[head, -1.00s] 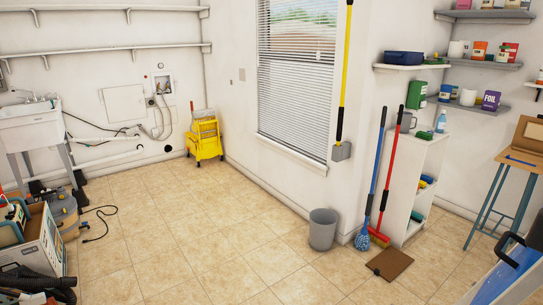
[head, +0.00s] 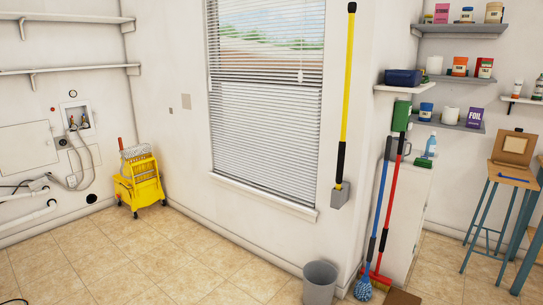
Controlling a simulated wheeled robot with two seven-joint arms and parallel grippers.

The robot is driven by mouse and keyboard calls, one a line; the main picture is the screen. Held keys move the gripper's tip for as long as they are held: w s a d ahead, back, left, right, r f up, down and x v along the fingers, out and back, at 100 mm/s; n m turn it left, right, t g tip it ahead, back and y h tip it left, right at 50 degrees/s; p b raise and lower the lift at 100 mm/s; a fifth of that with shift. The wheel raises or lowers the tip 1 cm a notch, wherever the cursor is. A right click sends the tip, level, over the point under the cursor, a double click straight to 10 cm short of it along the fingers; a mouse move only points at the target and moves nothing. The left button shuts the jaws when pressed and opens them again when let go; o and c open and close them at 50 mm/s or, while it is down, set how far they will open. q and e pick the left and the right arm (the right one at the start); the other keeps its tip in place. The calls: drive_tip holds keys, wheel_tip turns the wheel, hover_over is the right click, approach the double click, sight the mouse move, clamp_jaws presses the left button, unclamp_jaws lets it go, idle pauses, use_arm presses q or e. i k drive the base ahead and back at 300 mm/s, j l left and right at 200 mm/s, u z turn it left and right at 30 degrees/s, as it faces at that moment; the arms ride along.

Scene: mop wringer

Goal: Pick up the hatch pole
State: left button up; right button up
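A long yellow pole with black grips and a black top, which I take as the hatch pole (head: 347,85), stands upright against the white wall, right of the window. Its lower end sits in a small grey wall holder (head: 340,196), well above the floor. A blue-handled mop (head: 380,205) and a red-handled broom (head: 393,200) lean to the right of it, apart from it. Neither of my grippers is in view, so I cannot see whether they are open or shut.
A grey bin (head: 320,283) stands on the floor below the pole. A yellow mop wringer (head: 139,185) is in the left corner. A white cabinet (head: 405,210) and a stool (head: 510,180) are at the right. The tiled floor (head: 180,255) between is clear.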

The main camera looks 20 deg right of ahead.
sight(352, 6)
drive_tip(key=i+l, duration=0.25)
drive_tip(key=i, duration=0.15)
drive_tip(key=i+l, duration=0.2)
drive_tip(key=i, duration=0.25)
drive_tip(key=i+l, duration=0.25)
drive_tip(key=i, duration=0.15)
drive_tip(key=z, duration=0.05)
